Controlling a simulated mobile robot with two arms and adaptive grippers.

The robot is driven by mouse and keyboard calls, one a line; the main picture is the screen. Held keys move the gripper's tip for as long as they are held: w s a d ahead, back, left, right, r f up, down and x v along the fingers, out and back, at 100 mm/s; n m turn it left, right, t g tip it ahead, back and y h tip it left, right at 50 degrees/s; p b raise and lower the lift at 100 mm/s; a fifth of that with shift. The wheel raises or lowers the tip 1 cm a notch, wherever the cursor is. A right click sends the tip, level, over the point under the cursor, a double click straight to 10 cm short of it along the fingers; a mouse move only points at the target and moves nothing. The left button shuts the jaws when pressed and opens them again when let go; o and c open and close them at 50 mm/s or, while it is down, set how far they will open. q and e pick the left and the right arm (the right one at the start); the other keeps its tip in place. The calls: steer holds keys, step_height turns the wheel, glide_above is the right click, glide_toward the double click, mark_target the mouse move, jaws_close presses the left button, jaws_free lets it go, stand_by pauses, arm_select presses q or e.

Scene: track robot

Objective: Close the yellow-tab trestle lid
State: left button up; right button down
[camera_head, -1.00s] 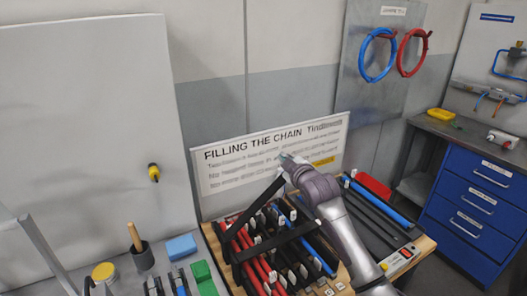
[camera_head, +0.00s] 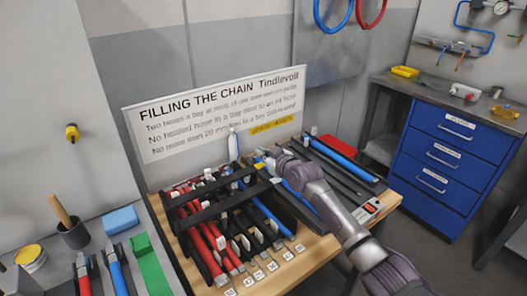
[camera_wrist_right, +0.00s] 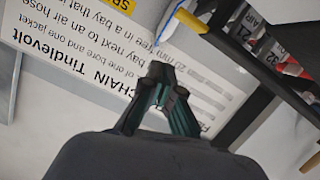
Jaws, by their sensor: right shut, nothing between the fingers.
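A low black frame (camera_head: 222,206) lies across a rack of red, black and blue hoses on the wooden bench. I cannot tell for sure which part of it is the lid. My right gripper (camera_head: 264,157) is at the rack's back edge, in front of the sign. In the right wrist view it (camera_wrist_right: 162,78) is shut and empty. A yellow tab (camera_wrist_right: 190,20) shows there beside a dark bar (camera_wrist_right: 240,50), apart from the fingertips. My left gripper is out of view.
A sign (camera_head: 215,115) stands behind the rack. A tray of long dark and blue hoses (camera_head: 340,160) is to the right. A tool cup (camera_head: 73,233), a blue block (camera_head: 121,220) and a green block (camera_head: 150,262) stand left. A blue drawer cabinet (camera_head: 448,165) is farther right.

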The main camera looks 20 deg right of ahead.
steer(key=shift+d+f, duration=0.1)
steer(key=shift+f, duration=0.25)
